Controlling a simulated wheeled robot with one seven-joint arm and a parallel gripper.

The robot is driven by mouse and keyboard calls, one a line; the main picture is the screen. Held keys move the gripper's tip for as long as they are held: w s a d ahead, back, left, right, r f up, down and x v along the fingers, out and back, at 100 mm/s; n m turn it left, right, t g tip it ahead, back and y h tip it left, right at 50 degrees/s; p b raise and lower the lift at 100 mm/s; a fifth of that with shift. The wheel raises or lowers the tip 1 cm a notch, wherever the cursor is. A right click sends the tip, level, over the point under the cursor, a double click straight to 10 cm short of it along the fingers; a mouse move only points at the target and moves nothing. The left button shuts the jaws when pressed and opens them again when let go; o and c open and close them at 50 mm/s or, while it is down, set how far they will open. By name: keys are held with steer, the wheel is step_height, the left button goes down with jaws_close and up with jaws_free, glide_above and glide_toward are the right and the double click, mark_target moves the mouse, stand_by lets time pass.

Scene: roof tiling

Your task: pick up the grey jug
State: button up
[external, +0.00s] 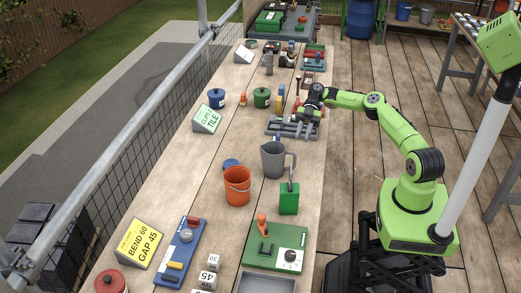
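The grey jug (271,161) stands upright on the long wooden bench, with its handle on its right side.
A green board (262,257) and a blue board (176,262) lie nearer.

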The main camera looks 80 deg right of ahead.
steer(key=b, duration=0.3)
glide_toward(280, 161)
steer(key=s+a+f, duration=0.1)
steer(key=a+f, duration=0.1)
steer(key=s+a+f, duration=0.1)
steer(key=a+f, duration=0.1)
steer(key=s+a+f, duration=0.1)
steer(key=a+f, duration=0.1)
steer(key=a, duration=0.1)
steer(key=shift+s+a+f, duration=0.1)
steer(key=shift+f, duration=0.2)
jaws_close()
steer(key=shift+r, duration=0.1)
